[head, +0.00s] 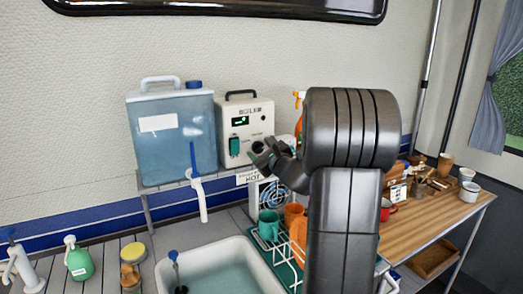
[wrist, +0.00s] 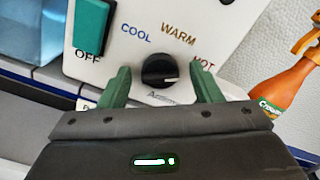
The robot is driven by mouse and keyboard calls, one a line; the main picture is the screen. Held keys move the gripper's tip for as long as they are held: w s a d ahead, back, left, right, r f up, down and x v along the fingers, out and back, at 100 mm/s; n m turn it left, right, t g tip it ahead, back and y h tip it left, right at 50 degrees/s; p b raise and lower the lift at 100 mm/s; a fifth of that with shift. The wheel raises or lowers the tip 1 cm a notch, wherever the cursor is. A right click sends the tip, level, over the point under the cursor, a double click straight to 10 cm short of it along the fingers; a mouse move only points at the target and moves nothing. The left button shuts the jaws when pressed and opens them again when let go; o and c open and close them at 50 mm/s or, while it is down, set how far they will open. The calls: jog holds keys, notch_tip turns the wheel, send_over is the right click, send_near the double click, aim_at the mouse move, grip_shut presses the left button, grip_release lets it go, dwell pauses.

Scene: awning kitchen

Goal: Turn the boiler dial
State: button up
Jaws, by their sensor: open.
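The boiler (head: 233,111) is a white box with a small green display, standing on a shelf beside the blue water tank. In the wrist view its black round dial (wrist: 159,65) has OFF, COOL, WARM and HOT printed around it. A white mark on the dial points right, toward the HOT side. My gripper (wrist: 159,78) is open, with one green finger on each side of the dial. A gap shows between the dial and each finger. In the head view my gripper (head: 264,157) is at the boiler's lower front, and my arm hides part of the surroundings.
A green switch (wrist: 91,27) sits left of the dial. A blue water tank (head: 170,145) with a white tap stands left of the boiler. An orange spray bottle (wrist: 291,98) stands close on the right. Cups (head: 268,226) and a sink (head: 215,268) are below.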

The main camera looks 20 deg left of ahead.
jog(key=shift+c, duration=0.2)
jog(key=c, duration=0.9)
jog(key=shift+c, duration=0.2)
